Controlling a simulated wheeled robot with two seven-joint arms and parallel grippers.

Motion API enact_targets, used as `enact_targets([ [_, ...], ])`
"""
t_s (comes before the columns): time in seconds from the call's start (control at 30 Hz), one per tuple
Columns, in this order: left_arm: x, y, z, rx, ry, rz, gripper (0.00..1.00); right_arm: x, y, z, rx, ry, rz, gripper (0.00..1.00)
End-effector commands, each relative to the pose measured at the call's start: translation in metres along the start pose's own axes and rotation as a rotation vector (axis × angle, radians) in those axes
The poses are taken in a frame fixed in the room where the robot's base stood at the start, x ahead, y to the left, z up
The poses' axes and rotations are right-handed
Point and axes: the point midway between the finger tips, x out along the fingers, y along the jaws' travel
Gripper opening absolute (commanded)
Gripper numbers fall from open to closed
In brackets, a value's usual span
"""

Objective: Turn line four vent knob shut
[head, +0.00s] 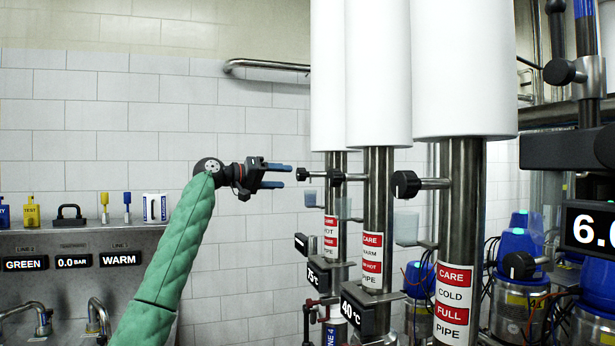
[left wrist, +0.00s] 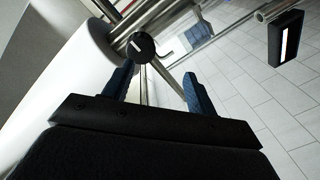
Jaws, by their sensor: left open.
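Several black vent knobs stick out leftward on short stems from the steel pipes: a far knob (head: 304,175), a middle knob (head: 335,176) and a near knob (head: 405,184). In the left wrist view, a round black knob (left wrist: 140,46) with a white pointer mark shows beyond the fingertips (left wrist: 158,75), nearer the left finger. My right gripper is out of view.
White-sleeved pipes (head: 464,65) stand close on the right with red-and-white labels (head: 454,302). Small temperature displays (head: 358,306) hang below. A steel sink panel (head: 75,285) with taps, tags and displays is at the left. A wall rail (head: 268,66) runs above. The tiled wall behind the gripper is clear.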

Motion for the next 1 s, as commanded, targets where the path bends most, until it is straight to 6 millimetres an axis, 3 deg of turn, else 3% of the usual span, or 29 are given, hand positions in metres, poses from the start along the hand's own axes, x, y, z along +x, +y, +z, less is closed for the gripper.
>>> enact_targets([
  [0.2, -0.001, 0.019, 0.008, -0.136, -0.054, 0.137, 0.57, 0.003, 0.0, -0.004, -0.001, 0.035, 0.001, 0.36],
  [0.43, 0.005, 0.021, 0.009, -0.178, -0.064, 0.137, 0.57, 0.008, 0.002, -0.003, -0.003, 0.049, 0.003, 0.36],
  [1.0, 0.065, 0.029, 0.011, -0.178, -0.063, 0.135, 0.57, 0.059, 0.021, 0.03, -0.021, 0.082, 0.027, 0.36],
])
